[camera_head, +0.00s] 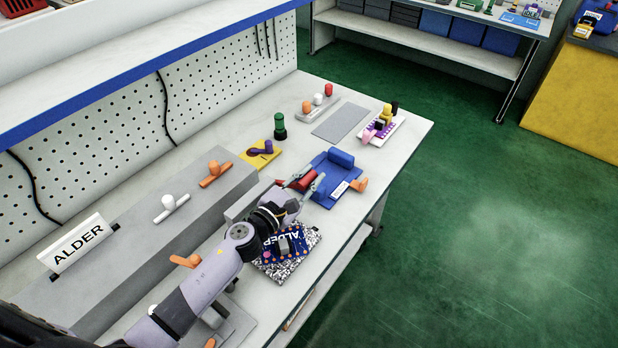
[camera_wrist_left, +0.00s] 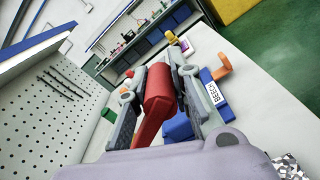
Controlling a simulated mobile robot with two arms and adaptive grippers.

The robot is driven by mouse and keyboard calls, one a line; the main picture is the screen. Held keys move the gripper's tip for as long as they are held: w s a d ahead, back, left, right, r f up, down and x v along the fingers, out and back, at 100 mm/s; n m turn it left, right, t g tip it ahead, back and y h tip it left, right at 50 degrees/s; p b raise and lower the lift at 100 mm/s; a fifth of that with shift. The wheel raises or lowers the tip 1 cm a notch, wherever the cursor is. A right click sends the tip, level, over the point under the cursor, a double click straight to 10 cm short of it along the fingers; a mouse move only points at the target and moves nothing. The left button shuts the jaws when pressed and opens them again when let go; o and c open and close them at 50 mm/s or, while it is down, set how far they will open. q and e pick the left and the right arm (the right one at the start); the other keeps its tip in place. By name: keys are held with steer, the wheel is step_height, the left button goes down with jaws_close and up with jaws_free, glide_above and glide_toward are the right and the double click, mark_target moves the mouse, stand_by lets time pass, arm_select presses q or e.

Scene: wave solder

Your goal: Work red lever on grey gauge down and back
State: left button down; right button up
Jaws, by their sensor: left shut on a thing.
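The red lever (camera_head: 303,180) has a thick red handle. In the left wrist view the red lever (camera_wrist_left: 158,92) stands between the two fingers, with its narrower arm running down to the lower left. My left gripper (camera_head: 303,183) is shut on the handle; it also shows in the left wrist view (camera_wrist_left: 158,85). A low grey body (camera_head: 243,203), perhaps the grey gauge, shows beside my wrist, largely hidden by it. The lever's pivot is hidden. My right gripper is not in view.
A blue device (camera_head: 343,160) with an orange lever (camera_head: 359,184) and a BEECH label (camera_wrist_left: 216,93) sits just beyond the gripper. A blue board (camera_head: 285,245) lies below my wrist. A yellow plate (camera_head: 262,154) with a purple lever and a green knob (camera_head: 279,127) stand behind.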

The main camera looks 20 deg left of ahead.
arm_select(q)
steer(key=shift+w+a+r+n, duration=0.15)
steer(key=shift+a+r+n, duration=0.15)
steer(key=shift+r+n, duration=0.3)
steer(key=shift+f, duration=0.1)
steer(key=c, duration=1.4)
jaws_free()
steer(key=v, duration=1.2)
